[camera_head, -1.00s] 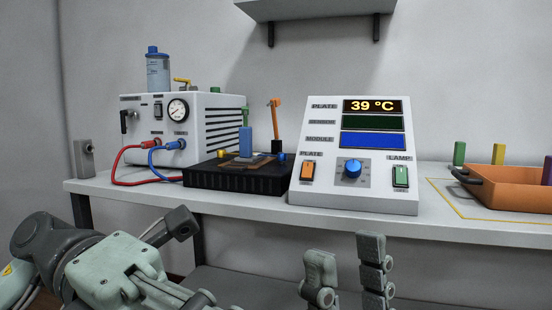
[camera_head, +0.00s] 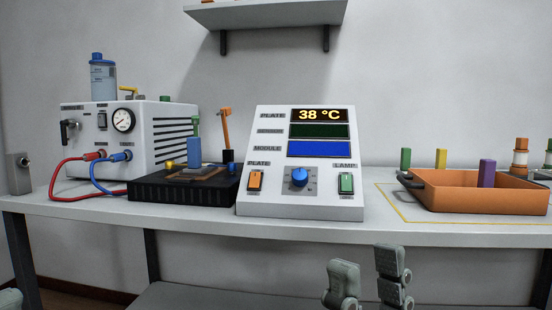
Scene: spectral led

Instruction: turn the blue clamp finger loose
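A black ribbed plate block (camera_head: 175,193) stands on the bench left of the white control panel. At its right side is a small blue knob-like piece (camera_head: 232,166), and at its left a small yellow one (camera_head: 169,165). A taller upright blue block (camera_head: 194,152) stands on top. I cannot tell for sure which blue piece is the clamp finger; the small one looks likelier. My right gripper (camera_head: 368,272) is at the bottom, right of centre, below the bench edge. Its two fingers are apart with nothing between them.
The control panel (camera_head: 262,206) reads 38 °C and has a blue dial (camera_head: 299,177). A white machine (camera_head: 152,112) with red and blue hoses is at left. An orange tray (camera_head: 480,207) holding a purple block (camera_head: 487,173) is at right. The bench front between panel and tray is clear.

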